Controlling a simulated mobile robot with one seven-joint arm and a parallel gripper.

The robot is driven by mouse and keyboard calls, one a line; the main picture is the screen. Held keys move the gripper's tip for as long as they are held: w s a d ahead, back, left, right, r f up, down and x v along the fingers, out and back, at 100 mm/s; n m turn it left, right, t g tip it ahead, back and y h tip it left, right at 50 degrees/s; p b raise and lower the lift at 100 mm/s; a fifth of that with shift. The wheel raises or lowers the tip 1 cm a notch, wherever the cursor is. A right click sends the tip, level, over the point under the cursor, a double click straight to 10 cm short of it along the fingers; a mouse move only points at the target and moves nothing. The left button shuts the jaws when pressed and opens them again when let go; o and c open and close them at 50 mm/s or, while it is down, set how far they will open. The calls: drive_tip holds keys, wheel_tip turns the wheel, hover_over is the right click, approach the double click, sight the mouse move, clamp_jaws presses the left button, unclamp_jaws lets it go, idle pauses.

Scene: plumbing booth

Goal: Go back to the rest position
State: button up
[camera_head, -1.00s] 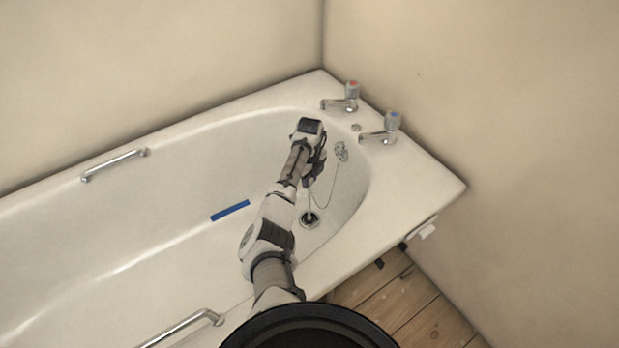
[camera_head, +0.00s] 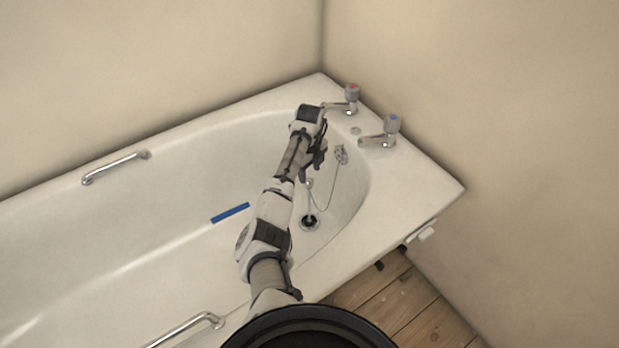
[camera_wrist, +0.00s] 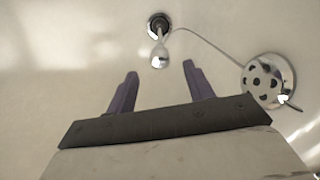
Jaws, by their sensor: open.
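My gripper (camera_head: 312,172) hangs over the tap end of the white bathtub (camera_head: 120,215), above and a little beyond the drain. In the wrist view my gripper (camera_wrist: 158,82) has its two purple fingers spread apart with nothing between them. The drain (camera_head: 309,222) has a pale rod-like piece with a rounded top (camera_head: 308,184) standing up from it. In the wrist view that rounded top (camera_wrist: 160,58) lies beyond the fingertips, apart from them, with the dark drain (camera_wrist: 158,22) behind it.
Two taps, red-topped (camera_head: 352,98) and blue-topped (camera_head: 390,128), stand on the tub's end rim. A chain runs from the drain area to the overflow plate (camera_wrist: 268,80). A blue strip (camera_head: 230,213) lies in the tub. Grab rails (camera_head: 115,167) sit on both long sides.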

wheel_tip(320, 180, up, 8)
drive_tip(key=shift+r, duration=0.15)
